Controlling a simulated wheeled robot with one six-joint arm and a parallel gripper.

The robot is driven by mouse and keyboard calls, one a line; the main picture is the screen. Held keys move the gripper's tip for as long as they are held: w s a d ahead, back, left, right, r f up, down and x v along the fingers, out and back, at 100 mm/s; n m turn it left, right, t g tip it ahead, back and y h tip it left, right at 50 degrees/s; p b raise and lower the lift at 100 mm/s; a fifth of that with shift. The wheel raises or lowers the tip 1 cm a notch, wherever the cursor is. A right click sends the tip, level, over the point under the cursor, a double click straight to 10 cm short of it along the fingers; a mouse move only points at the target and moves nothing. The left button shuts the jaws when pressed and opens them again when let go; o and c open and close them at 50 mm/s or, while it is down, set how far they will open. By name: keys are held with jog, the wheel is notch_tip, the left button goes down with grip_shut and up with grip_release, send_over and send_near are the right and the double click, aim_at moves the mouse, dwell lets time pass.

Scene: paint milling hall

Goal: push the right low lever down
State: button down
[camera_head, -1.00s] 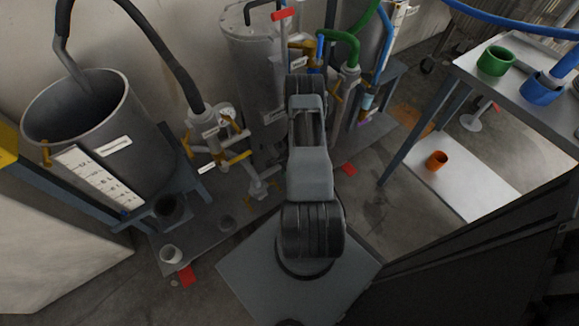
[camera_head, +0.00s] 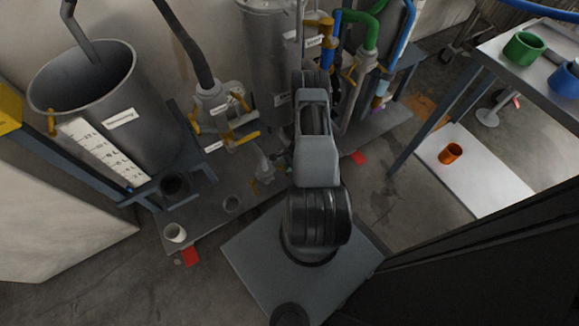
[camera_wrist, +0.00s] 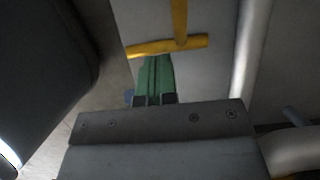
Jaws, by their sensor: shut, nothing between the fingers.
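In the wrist view my gripper (camera_wrist: 155,62) has two green fingers that are shut, with nothing between them. Their tips are close to a horizontal yellow lever (camera_wrist: 167,46), which a yellow upright bar meets from above. I cannot tell whether the tips touch the lever, or which lever it is. In the head view my arm hides the gripper and part of the pipework. Yellow levers show there on the right pipes (camera_head: 349,76), on the left valve body (camera_head: 244,139) and low beside my arm (camera_head: 268,178).
A large open grey tank (camera_head: 95,100) stands at left on a blue frame. A table (camera_head: 540,75) at right carries green and blue pots, with an orange pot (camera_head: 451,154) below.

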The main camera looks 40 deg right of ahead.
jog(key=shift+b+x, duration=0.9)
jog(key=shift+b, duration=0.1)
jog(key=shift+r, duration=0.25)
jog(key=p+v, duration=0.5)
jog(key=v, duration=0.8)
jog(key=shift+r, duration=0.3)
jog(key=shift+d+p, duration=0.15)
jog(key=shift+p, duration=0.15)
